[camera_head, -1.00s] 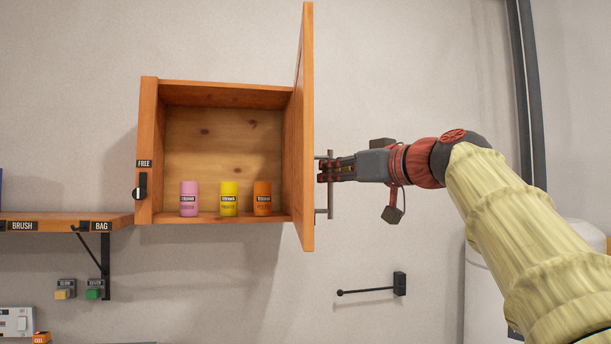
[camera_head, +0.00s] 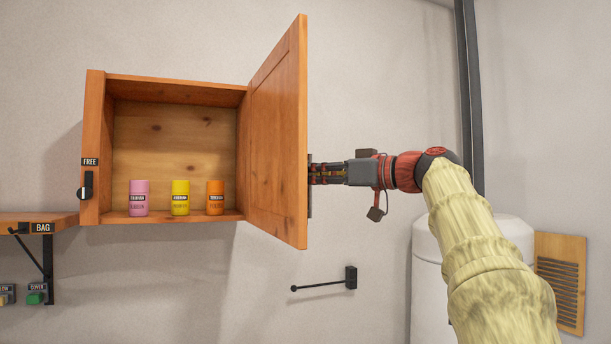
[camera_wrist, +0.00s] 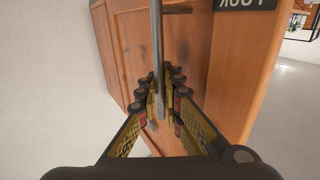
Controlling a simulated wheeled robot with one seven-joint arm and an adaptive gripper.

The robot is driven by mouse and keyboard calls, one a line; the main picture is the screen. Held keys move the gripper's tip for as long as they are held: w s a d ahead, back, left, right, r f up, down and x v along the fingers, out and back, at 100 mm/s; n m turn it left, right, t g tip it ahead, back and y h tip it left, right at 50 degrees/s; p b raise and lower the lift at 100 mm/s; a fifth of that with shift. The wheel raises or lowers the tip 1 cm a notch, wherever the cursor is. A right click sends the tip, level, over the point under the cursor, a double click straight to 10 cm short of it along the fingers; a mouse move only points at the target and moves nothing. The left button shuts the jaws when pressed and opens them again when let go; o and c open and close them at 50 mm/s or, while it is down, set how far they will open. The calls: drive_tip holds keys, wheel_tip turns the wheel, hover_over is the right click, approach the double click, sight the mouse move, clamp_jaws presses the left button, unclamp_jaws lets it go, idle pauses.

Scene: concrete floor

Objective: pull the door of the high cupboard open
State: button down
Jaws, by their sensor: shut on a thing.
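The high cupboard (camera_head: 94,150) hangs on the wall, and its wooden door (camera_head: 279,130) stands wide open on the right side, with its inner face turned partly to me. My gripper (camera_wrist: 162,105) is shut on the vertical metal bar handle (camera_wrist: 157,45) on the door's outer face. In the head view my gripper (camera_head: 318,174) is at the door's right side, and the door hides most of the handle and the fingertips. The wrist view also shows the door's outer face (camera_wrist: 215,60) close in front of the fingers.
Pink (camera_head: 139,199), yellow (camera_head: 180,198) and orange (camera_head: 215,198) cans stand inside the cupboard. A black wall hook (camera_head: 325,284) sticks out below the door. A shelf (camera_head: 35,220) is at left, a white tank (camera_head: 480,240) at right.

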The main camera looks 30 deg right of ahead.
drive_tip(key=shift+f, duration=0.1)
drive_tip(key=c, duration=2.2)
unclamp_jaws()
drive_tip(key=shift+s, duration=0.2)
drive_tip(key=shift+o, duration=1)
drive_tip(key=v, duration=1.2)
